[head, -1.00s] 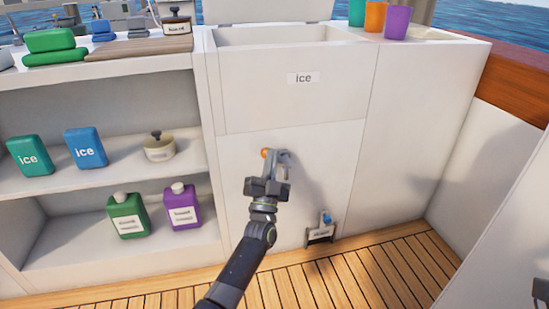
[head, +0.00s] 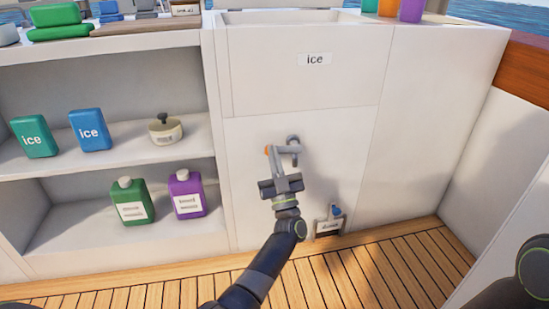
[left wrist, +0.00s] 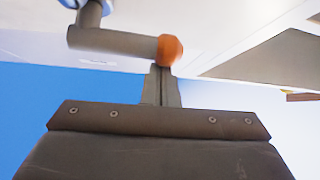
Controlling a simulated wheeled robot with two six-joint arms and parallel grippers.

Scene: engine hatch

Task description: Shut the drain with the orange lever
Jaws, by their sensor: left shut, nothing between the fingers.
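The drain lever (head: 285,150) is a short grey bar with an orange knob (head: 268,150) at its left end, on the white front panel below the ice bin. The bar looks close to level. My left gripper (head: 274,157) is shut and empty, its fingertips at the lever, by the orange knob. In the left wrist view the knob (left wrist: 169,50) is just beyond the shut fingertips (left wrist: 161,70), and the grey bar (left wrist: 110,42) runs left from it to a grey stem. I cannot tell whether the fingers touch the knob. My right gripper is out of view.
Shelves on the left hold ice packs (head: 90,130), a lidded pot (head: 165,128) and green and purple bottles (head: 187,193). A small labelled fitting with a blue part (head: 329,222) stands low by the panel. The plank floor (head: 400,262) is clear.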

